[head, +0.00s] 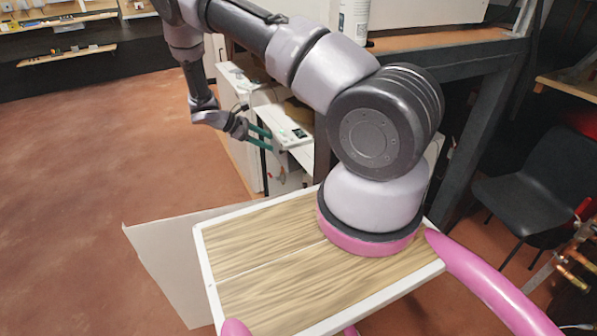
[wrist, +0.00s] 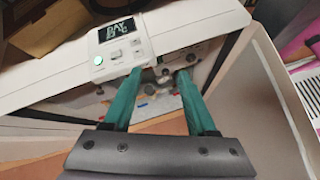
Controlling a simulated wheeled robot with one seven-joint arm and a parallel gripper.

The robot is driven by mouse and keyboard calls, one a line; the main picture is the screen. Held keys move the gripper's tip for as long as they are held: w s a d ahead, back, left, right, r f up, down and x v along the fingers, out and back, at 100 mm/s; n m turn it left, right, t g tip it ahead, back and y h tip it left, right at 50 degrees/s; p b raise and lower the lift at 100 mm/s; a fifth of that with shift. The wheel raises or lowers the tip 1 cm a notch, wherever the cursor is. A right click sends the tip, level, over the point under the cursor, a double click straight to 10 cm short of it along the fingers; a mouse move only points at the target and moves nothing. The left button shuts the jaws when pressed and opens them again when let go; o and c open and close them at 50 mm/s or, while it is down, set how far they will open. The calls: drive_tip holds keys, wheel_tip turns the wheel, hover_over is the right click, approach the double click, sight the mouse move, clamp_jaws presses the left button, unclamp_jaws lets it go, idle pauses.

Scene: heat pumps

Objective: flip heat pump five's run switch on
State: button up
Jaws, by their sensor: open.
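A white heat pump (wrist: 190,30) fills the upper part of the wrist view, and its pale top also shows in the head view (head: 297,155). On it sits a control panel (wrist: 124,50) with a dark display, a lit green round button (wrist: 98,60) and small switches (wrist: 116,54). I cannot read a pump number or the run switch's position. My gripper (wrist: 161,74) has two teal fingers, apart and with nothing between them. Its tips are at the panel's lower right edge; contact is unclear. In the head view my gripper (head: 271,139) reaches the unit from the left.
Pipe fittings and valves (wrist: 165,84) show beyond and between the fingers. A pale side panel (wrist: 270,100) stands at the right of the wrist view. In the head view a workbench (head: 450,42) is behind my arm, a black chair (head: 530,185) is at right, and open floor (head: 90,150) is at left.

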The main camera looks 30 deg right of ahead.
wheel_tip(320, 180, down, 12)
drive_tip(key=s+d+f+n+t+h, duration=0.1)
drive_tip(key=d+n+t+h, duration=0.15)
drive_tip(key=n, duration=0.25)
drive_tip(key=x, duration=1)
drive_tip(key=shift+s+d+r, duration=0.25)
drive_tip(key=shift+s, duration=0.1)
drive_tip(key=shift+g+h, duration=0.25)
